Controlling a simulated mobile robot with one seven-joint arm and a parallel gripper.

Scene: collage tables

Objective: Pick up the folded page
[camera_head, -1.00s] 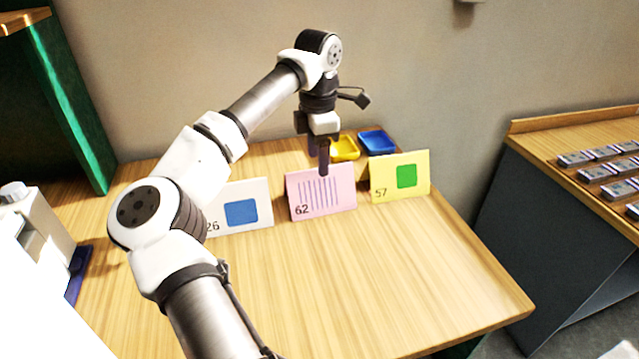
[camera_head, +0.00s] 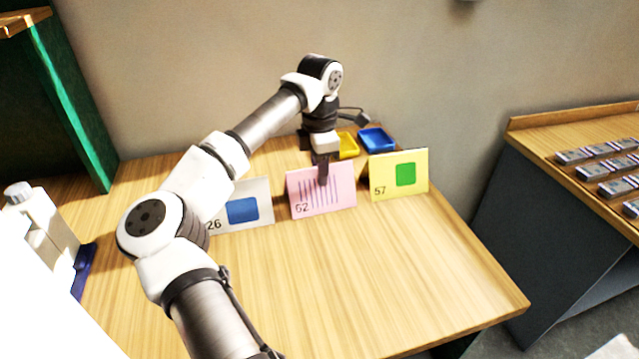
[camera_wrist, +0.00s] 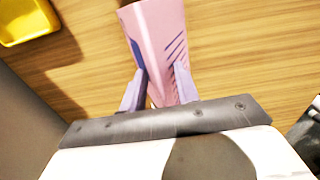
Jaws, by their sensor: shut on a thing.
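Three folded pages stand like tents on the wooden table. The pink page (camera_head: 308,201), marked 62 with vertical lines, is in the middle. The white page (camera_head: 258,206), marked 26 with a blue square, stands to its left, partly behind my arm. The yellow page (camera_head: 383,172), marked 57 with a green square, stands to its right. My gripper (camera_head: 323,176) points down at the pink page's top edge and is shut on it. In the wrist view, the pink page (camera_wrist: 156,34) runs between the two fingers of my gripper (camera_wrist: 160,92). The page still appears to stand on the table.
A yellow tray (camera_head: 348,143) and a blue tray (camera_head: 377,138) sit behind the pages. The front of the table (camera_head: 370,280) is clear. A side table at right holds rows of small grey items (camera_head: 616,170). A white bottle (camera_head: 40,225) stands at left.

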